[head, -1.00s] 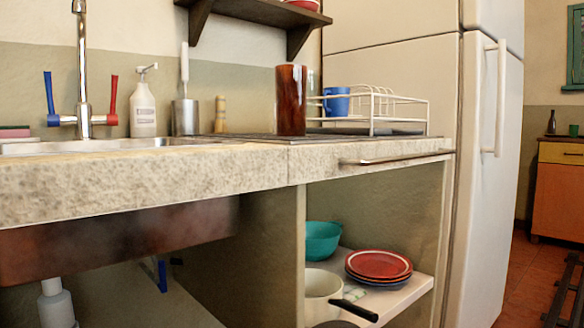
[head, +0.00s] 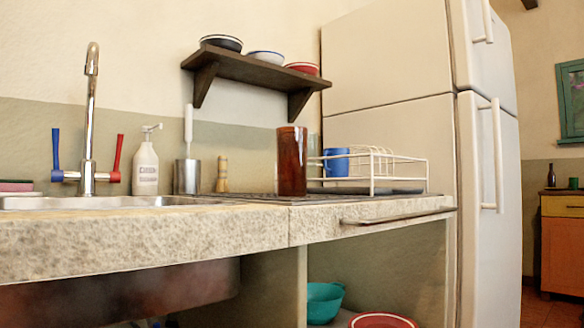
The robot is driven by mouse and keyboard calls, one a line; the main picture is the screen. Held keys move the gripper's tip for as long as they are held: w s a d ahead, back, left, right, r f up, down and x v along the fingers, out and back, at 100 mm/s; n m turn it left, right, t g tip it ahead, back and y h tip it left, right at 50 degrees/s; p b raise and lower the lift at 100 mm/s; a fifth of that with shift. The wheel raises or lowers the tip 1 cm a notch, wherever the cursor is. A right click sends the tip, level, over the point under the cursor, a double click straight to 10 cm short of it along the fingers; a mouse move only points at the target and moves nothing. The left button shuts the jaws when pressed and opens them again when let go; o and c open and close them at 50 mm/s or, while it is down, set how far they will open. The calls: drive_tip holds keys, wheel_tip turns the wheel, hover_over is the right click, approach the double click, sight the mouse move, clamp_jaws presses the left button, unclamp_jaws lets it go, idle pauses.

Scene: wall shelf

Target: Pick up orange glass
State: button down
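The orange glass (head: 292,162) is a tall, dark orange-brown cylinder. It stands upright on the counter, near the counter's front edge, in the middle of the head view. It is left of the white wire dish rack and partly in front of it. Nothing is touching it from above. My gripper is not in view, so its state and its place relative to the glass do not show.
The white wire rack (head: 400,172) and a blue mug (head: 336,162) are just right of the glass. A wall shelf (head: 250,72) with bowls hangs above. The faucet (head: 88,120), soap bottle (head: 145,165) and metal cup (head: 187,177) stand left. A fridge (head: 390,60) bounds the right.

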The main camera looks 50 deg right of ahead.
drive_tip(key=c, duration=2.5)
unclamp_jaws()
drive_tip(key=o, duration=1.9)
